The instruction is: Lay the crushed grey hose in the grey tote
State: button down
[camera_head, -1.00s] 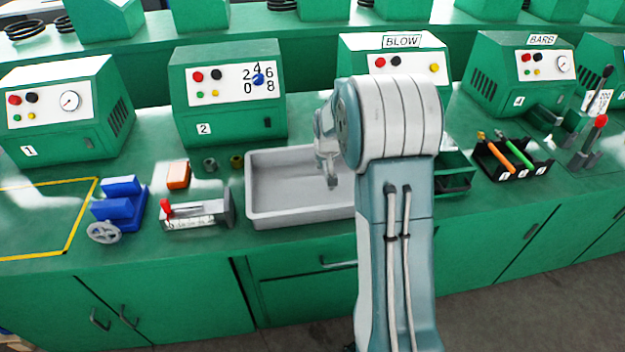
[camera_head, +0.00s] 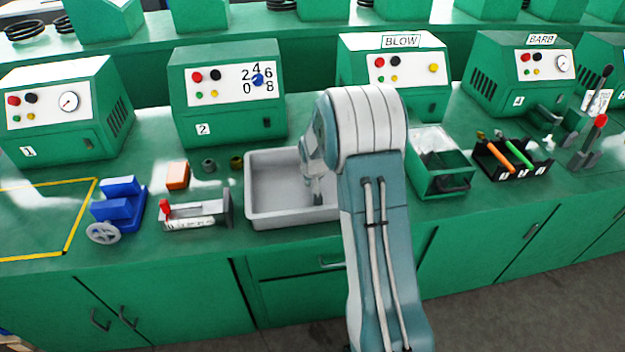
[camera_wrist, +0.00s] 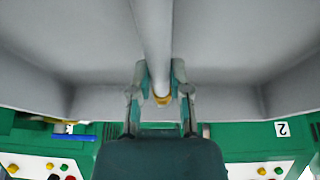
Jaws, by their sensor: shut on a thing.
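The grey tote (camera_head: 253,205) is a shallow, open tray on the green bench, with my arm across its right part. My gripper (camera_wrist: 160,78) is shut on the grey hose (camera_wrist: 154,35) near its yellow-brown end. In the wrist view the hose runs from between the fingers to the top edge of the picture, over the tote's interior. The tote's wall (camera_wrist: 225,103) shows behind the fingers. In the head view my gripper (camera_head: 317,198) is low over or inside the tote, and the hose cannot be made out. Whether the hose touches the tote's floor cannot be told.
Left of the tote stand a clamp-like device (camera_head: 195,214), an orange block (camera_head: 177,175) and a blue vise (camera_head: 120,208). To the right are a green bin (camera_head: 440,170) and a black rack (camera_head: 512,160) with coloured tools. Green machines line the back.

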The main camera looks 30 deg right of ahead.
jog(key=shift+a+f, duration=0.15)
jog(key=shift+f, duration=0.2)
jog(key=c, duration=0.6)
grip_release()
jog(key=shift+r, duration=0.25)
jog(key=v, duration=1.3)
jog(key=s+a+r+n+t, duration=0.1)
jog(key=s+a+r+n, duration=0.1)
jog(key=s+a+r, duration=0.85)
jog(key=shift+n+y, duration=0.6)
jog(key=shift+y, duration=0.2)
jog(key=s+a+r, duration=0.1)
jog(key=s, duration=0.5)
jog(key=s+a+r, duration=0.1)
jog(key=s, duration=0.5)
jog(key=s+a+r, duration=0.1)
jog(key=s, duration=0.6)
jog(key=shift+a, duration=0.3)
